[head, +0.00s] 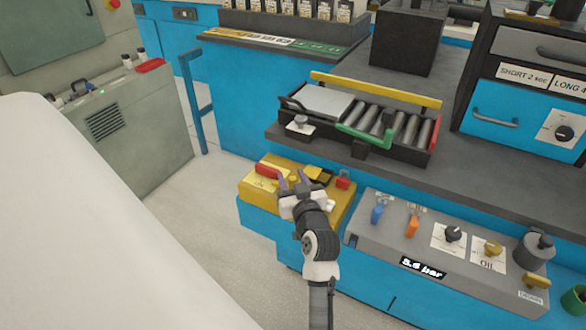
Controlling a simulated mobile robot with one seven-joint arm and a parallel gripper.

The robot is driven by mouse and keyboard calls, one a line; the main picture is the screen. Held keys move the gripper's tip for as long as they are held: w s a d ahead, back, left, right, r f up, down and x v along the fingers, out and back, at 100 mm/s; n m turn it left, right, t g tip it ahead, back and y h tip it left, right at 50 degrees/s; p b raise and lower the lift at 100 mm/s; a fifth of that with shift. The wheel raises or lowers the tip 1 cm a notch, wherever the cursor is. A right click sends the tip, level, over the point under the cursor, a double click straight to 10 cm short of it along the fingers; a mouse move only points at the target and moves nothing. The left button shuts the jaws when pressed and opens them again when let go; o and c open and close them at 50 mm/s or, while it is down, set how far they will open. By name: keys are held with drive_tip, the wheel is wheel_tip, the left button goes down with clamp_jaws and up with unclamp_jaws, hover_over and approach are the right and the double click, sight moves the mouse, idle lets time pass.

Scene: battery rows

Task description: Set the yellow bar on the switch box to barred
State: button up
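A yellow box (254,196), which looks like the switch box, sits low in front of the blue cabinet. A red handle (268,170) is at its left, a small red part (343,180) at its right, and a dark piece with a yellow top (320,175) between them. My gripper (293,181) is over the middle of the box, its two purplish fingers apart. A small yellow part shows between the fingers; I cannot tell if it is the bar or if they touch it. My gripper and wrist hide the middle of the box.
Right of the box is a grey control panel (375,245) with blue and orange levers and several knobs. Above is a dark shelf with a roller tray (375,150). A pale rounded surface (90,220) fills the left. Floor (190,220) shows between.

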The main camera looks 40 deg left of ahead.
drive_tip(key=shift+d, duration=0.1)
drive_tip(key=b+v, duration=0.3)
drive_tip(key=v, duration=1)
drive_tip(key=shift+s+d+b, duration=0.2)
drive_tip(key=shift+s+b, duration=0.05)
drive_tip(key=shift+b, duration=0.1)
